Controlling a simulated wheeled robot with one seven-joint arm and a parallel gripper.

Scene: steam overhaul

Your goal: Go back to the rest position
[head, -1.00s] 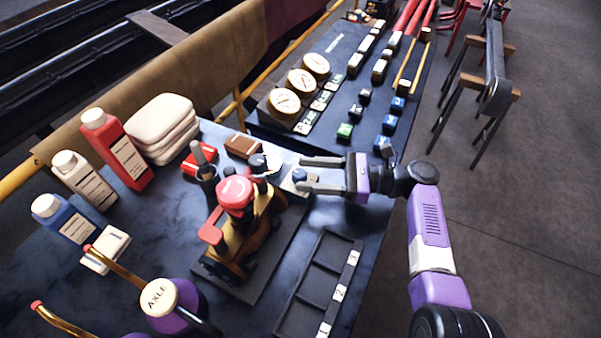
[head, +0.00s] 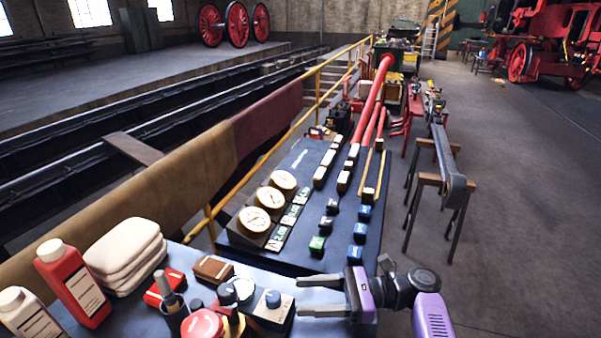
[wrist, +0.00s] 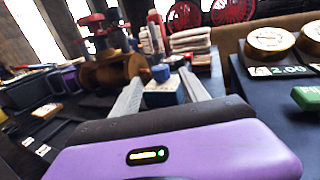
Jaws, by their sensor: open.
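My gripper (head: 322,296) is open over the right part of the near table (head: 230,330), its two grey fingers pointing left. Nothing shows held between them. A small block with a blue knob (head: 272,300) stands just left of the fingertips in the head view. In the wrist view the blue block (wrist: 163,92) appears beyond and between the fingers; I cannot tell the exact gap. A model with a red top (head: 203,324) is cut off at the bottom of the head view, and it also shows in the wrist view (wrist: 105,45).
A red bottle (head: 72,283), folded cloths (head: 125,252) and a brown block (head: 213,268) stand on the near table. Behind it a panel holds gauges (head: 270,197) and several small blocks (head: 317,244). A yellow railing (head: 315,85) runs along the left. Open floor (head: 500,200) lies right.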

